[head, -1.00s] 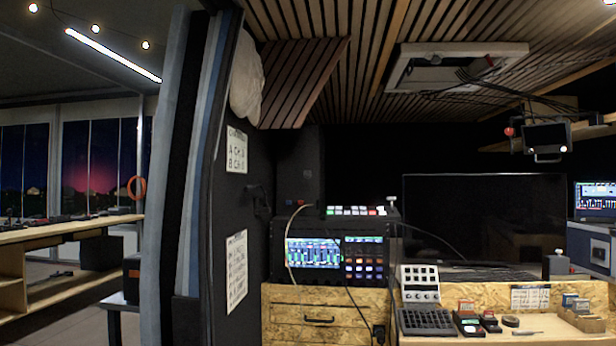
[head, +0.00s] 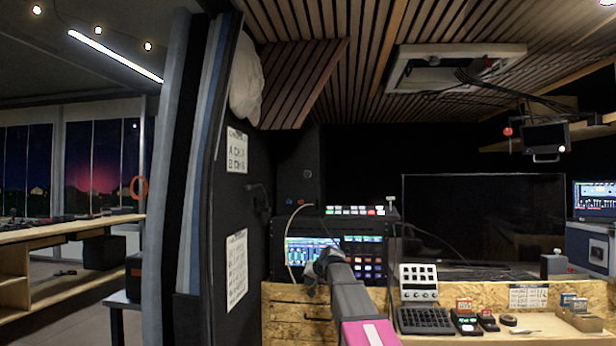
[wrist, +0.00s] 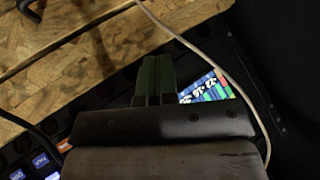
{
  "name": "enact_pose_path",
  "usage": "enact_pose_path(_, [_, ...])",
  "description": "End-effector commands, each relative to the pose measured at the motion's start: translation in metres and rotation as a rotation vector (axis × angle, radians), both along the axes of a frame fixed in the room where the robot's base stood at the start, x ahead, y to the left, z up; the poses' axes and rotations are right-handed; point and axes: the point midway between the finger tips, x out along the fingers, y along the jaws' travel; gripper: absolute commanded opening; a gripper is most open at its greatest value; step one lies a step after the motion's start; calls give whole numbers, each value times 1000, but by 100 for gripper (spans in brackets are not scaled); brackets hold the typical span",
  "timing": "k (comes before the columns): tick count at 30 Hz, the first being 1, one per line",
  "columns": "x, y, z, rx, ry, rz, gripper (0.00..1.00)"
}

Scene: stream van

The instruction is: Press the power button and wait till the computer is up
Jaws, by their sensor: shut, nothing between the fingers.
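My gripper (wrist: 155,75) is shut and empty, its two dark green fingers together in the wrist view. In the head view my gripper (head: 322,264) is in front of the black console and covers part of its left lit screen (head: 300,248). That screen also shows in the wrist view (wrist: 210,88), just right of the fingers. The large monitor (head: 470,220) at the back is dark. I cannot pick out a power button in either view, nor tell which unit is the computer. Whether the fingertips touch anything cannot be told.
A chipboard cabinet (head: 283,310) stands below the console; its wood (wrist: 60,50) fills the wrist view's upper left. A pale cable (wrist: 200,52) runs close by the fingers. A keypad (head: 425,320) and small devices lie on the desk at right. A padded partition (head: 165,200) stands left.

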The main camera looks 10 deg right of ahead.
Motion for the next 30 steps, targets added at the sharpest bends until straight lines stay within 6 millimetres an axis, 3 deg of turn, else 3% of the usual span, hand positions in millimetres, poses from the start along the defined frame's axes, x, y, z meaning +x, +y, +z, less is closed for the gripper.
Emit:
enact_pose_path(1, [12, 0, 24, 17, -30, -2, 0])
enact_pose_path(3, [22, 0, 52, 39, -66, -3, 0])
enact_pose_path(12, [50, 1, 164, 126, -206, -4, 0])
enact_pose_path(24, [66, -1, 315, 233, -380, 2, 0])
enact_pose_path(30, [64, -1, 376, 276, -448, 6, 0])
